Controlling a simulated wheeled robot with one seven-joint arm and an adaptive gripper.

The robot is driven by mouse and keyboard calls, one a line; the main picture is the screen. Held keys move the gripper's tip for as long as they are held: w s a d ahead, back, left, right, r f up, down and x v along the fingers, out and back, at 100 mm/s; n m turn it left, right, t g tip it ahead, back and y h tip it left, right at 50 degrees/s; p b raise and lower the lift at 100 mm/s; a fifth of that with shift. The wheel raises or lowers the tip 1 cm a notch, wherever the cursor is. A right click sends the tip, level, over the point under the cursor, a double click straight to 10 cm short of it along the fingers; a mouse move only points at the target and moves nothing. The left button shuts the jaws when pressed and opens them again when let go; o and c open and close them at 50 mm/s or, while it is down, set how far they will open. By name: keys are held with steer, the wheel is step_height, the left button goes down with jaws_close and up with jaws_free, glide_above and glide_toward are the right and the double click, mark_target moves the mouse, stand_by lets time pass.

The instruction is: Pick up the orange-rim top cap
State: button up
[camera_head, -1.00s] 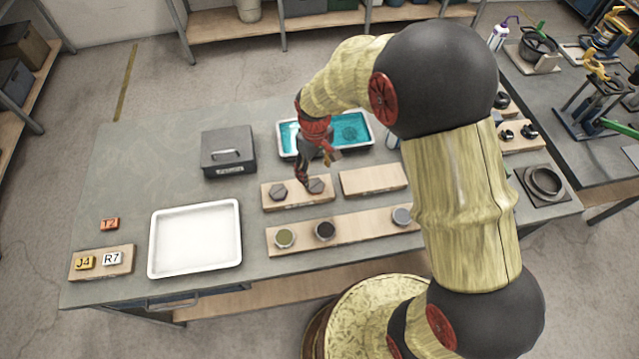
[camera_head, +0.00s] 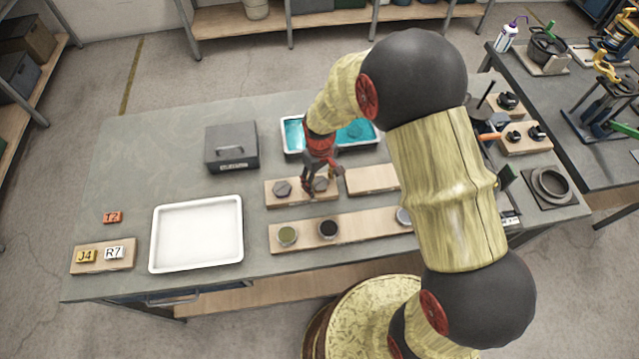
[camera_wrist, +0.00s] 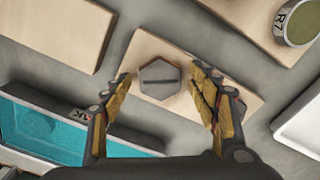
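Two grey hexagonal caps sit on a small wooden board (camera_head: 288,201) in the head view: a left cap (camera_head: 282,188) and a right cap (camera_head: 321,183). The fingers are spread, with gaps to the cap visible on both sides. The other cap is not clearly visible there.
A longer board (camera_head: 360,228) in front holds an olive round piece (camera_head: 287,235) and a dark one (camera_head: 328,229). An empty board (camera_head: 370,179) is to the right, a teal-lined tray (camera_head: 293,137) behind. A white tray (camera_head: 197,234) and grey box (camera_head: 231,148) stand left.

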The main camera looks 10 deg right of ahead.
steer(key=c, duration=1.3)
steer(key=shift+c, duration=0.2)
